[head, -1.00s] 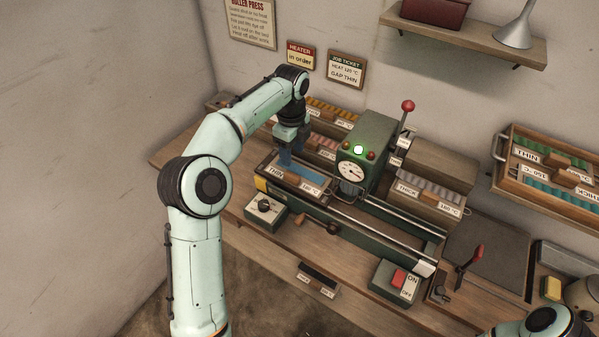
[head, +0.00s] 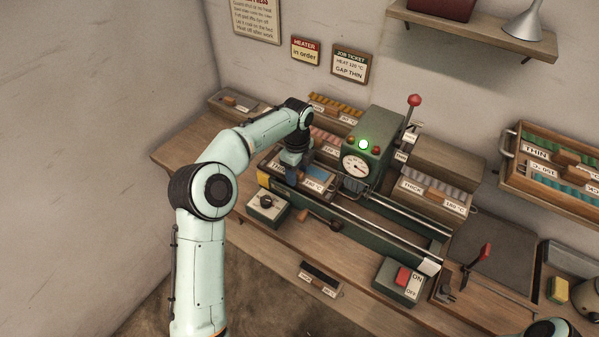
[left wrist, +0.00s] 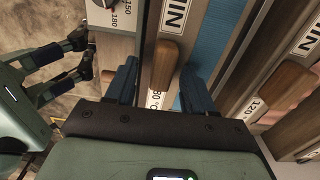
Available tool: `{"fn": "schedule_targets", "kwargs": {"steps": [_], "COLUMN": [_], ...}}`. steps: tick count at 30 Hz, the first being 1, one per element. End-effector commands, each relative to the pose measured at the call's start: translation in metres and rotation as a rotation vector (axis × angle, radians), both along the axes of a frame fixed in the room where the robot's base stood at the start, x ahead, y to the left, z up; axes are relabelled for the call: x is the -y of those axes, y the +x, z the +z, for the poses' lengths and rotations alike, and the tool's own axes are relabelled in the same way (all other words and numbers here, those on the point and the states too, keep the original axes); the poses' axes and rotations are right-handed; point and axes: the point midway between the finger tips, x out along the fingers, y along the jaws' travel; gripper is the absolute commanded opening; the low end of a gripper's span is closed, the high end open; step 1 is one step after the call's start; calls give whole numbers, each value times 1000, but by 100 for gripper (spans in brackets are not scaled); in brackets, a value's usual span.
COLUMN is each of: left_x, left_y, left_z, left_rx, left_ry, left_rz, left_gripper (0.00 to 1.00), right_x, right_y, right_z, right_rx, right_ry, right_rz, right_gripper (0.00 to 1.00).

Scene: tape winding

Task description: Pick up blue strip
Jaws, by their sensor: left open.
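The blue strip (head: 319,173) lies in a wooden tray labelled THIN on the left part of the green machine (head: 374,146). It also shows in the left wrist view (left wrist: 213,40), right of the tray's brown handle (left wrist: 165,65). My left gripper (head: 292,178) is low at the tray, pointing down and open. In the wrist view its dark fingers (left wrist: 160,68) stand on either side of the handle; the right-hand finger overlaps the strip. I cannot tell whether they touch anything. My right gripper (left wrist: 80,57) shows at the wrist view's left, its fingers apart and empty.
A knob box (head: 266,207) and a crank (head: 322,219) stand close in front of the tray. A tray of pink strips (head: 327,137) is just behind it. The gauge (head: 355,165) rises to the right. A switch box (head: 402,282) is at the bench's front right.

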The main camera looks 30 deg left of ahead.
Motion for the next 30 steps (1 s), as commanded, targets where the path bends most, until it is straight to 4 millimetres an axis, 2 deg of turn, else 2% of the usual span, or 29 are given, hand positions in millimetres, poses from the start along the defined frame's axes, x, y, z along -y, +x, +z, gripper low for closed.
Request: {"fn": "schedule_targets", "kwargs": {"steps": [2,6,7,17,22,30], "left_x": [0,0,0,-1,-7,-7], "left_y": [0,0,0,0,-5,-3], "left_z": [1,1,1,3,10,55], "left_rx": [1,1,1,1,1,5], "left_ry": [0,0,0,0,2,2], "left_rz": [0,0,0,1,2,0], "left_gripper": [50,4,0,0,0,0], "right_x": [0,0,0,0,0,0], "right_y": [1,1,1,1,0,12], "right_z": [1,1,1,1,0,13], "right_rx": [1,1,1,1,0,13], "right_ry": [0,0,0,0,0,0], "right_rz": [0,0,0,0,0,0], "right_gripper": [56,56,56,56,56,56]}}
